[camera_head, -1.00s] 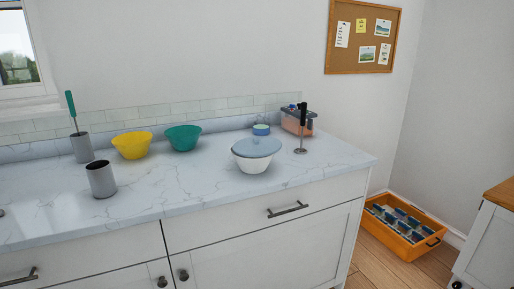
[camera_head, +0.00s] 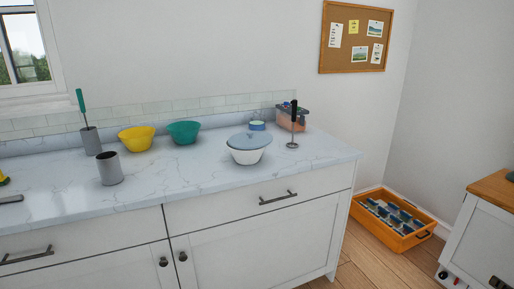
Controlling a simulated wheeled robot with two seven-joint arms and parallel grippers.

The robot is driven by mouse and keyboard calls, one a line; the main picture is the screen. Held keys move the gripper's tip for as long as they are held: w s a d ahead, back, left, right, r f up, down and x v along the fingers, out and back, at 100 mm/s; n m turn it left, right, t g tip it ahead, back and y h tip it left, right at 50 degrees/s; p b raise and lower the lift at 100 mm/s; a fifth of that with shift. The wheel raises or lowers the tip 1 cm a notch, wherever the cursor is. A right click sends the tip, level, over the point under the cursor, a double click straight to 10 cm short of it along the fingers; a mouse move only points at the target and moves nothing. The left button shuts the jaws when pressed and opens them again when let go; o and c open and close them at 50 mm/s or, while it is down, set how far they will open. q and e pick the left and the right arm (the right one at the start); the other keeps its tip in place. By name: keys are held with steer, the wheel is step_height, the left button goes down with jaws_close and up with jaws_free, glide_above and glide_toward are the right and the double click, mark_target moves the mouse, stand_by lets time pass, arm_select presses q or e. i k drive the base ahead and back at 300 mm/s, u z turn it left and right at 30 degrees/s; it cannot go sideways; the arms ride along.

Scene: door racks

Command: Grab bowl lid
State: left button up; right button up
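A white bowl (camera_head: 248,156) stands on the marble counter, left of the counter's right end. A blue-grey lid (camera_head: 250,141) with a small knob sits on top of the bowl and covers it. Neither of my grippers shows in the head view.
A yellow bowl (camera_head: 136,138), a green bowl (camera_head: 183,132) and two grey cups (camera_head: 109,168) stand to the left on the counter (camera_head: 200,172). A dark-handled tool (camera_head: 293,125) and a clear container (camera_head: 287,117) stand right of the lidded bowl. An orange crate (camera_head: 358,212) lies on the floor.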

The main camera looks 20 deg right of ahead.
mark_target(252, 140)
steer(key=z, duration=0.9)
steer(key=i, duration=1.55)
steer(key=u, duration=0.45)
